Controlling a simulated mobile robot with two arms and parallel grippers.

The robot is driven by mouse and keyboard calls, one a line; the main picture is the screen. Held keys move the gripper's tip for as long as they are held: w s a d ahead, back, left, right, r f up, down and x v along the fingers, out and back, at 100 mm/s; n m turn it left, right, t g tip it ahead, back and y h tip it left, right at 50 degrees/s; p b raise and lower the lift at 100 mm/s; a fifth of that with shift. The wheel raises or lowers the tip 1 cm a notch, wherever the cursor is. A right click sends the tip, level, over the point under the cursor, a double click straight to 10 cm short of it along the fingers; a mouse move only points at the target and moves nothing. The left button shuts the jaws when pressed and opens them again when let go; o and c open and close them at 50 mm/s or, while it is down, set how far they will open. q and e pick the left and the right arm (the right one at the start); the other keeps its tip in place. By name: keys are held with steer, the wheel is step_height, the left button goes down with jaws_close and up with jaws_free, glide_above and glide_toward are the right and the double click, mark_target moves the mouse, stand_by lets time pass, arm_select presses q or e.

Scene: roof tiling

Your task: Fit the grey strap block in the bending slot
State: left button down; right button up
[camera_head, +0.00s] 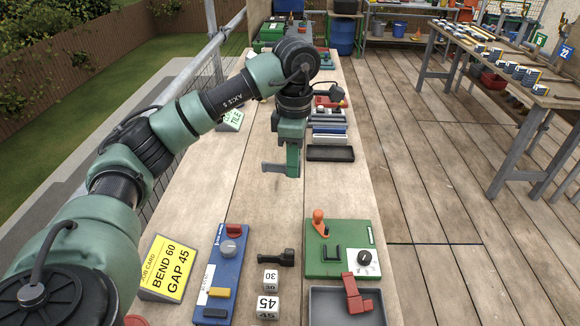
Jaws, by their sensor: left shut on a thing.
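My left gripper (291,160) is shut, high over the middle of the workbench. A grey piece (273,167), seemingly the grey strap block, sticks out to the left from its jaws; the rest is hidden by the gripper. The green fixture (311,265), with an orange lever (319,222), a dark slotted part (331,254) and a white dial (361,262), lies nearer, at lower right. The blue fixture (216,275), with a round knob and a yellow piece, lies at lower left. I cannot tell for sure which part is the bending slot. My right gripper is out of view.
A yellow job card (168,267) reads BEND 60, GAP 45. Cubes marked 30 (271,279) and 45 (268,306) stand beside a black piece (277,257). A red part (356,294) overlaps a grey tray (322,307). Bare bench lies between gripper and fixtures.

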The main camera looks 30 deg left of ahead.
arm_select(q)
steer(key=d+f+m+p, duration=0.3)
steer(key=d+m+p, duration=0.2)
steer(key=m, duration=0.2)
steer(key=m+p, duration=0.5)
steer(key=m, duration=0.5)
glide_above(331, 252)
step_height(331, 252, down, 6)
steer(key=r, duration=0.1)
steer(key=shift+w+f+b, duration=0.15)
steer(key=shift+f+b, duration=0.85)
steer(key=shift+f, duration=1.65)
steer(key=shift+f+b, duration=0.3)
steer(key=shift+f, duration=0.1)
steer(key=shift+f+b, duration=0.95)
steer(key=shift+b, duration=0.05)
steer(key=shift+b, duration=0.3)
steer(key=shift+f+b, duration=0.5)
steer(key=shift+b, duration=0.6)
steer(key=c, duration=1.3)
jaws_free()
